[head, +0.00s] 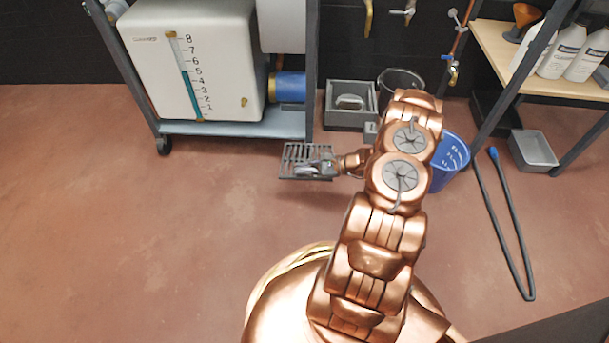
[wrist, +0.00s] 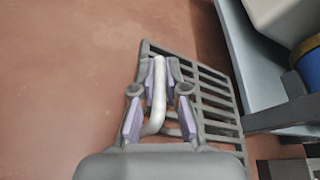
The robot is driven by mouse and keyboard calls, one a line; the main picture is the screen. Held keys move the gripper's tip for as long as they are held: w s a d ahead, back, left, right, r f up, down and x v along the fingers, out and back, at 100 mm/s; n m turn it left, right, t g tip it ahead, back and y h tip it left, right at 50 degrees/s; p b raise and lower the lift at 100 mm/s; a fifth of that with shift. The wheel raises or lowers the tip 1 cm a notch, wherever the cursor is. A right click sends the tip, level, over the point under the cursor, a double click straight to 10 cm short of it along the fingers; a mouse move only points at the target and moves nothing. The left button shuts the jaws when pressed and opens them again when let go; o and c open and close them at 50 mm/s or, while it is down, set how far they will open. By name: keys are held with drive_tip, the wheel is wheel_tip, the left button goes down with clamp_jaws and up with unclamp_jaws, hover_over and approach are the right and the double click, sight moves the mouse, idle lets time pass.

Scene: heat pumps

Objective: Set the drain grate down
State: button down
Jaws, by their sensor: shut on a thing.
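The drain grate (head: 293,153) is a dark grey slatted plate with a pale raised handle (wrist: 158,88). In the head view it is level, near the cart's right front corner. I cannot tell whether it touches the floor. My gripper (head: 314,168) is at the grate's right part. In the wrist view, the two purple-padded fingers of my gripper (wrist: 158,74) are shut on the handle, one on each side. The slats of the grate (wrist: 212,92) reach out to the right, and part of its near side is hidden by the gripper.
A wheeled cart (head: 230,129) with a white tank (head: 205,60) stands behind the grate. A grey square box (head: 345,118), a black bucket (head: 400,78) and a blue bucket (head: 450,160) stand right of it. Floor (head: 130,230) at the left is clear.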

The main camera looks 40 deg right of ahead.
drive_tip(key=shift+f+b, duration=0.6)
drive_tip(key=shift+f, duration=0.9)
drive_tip(key=shift+f, duration=0.15)
drive_tip(key=c, duration=1.2)
unclamp_jaws()
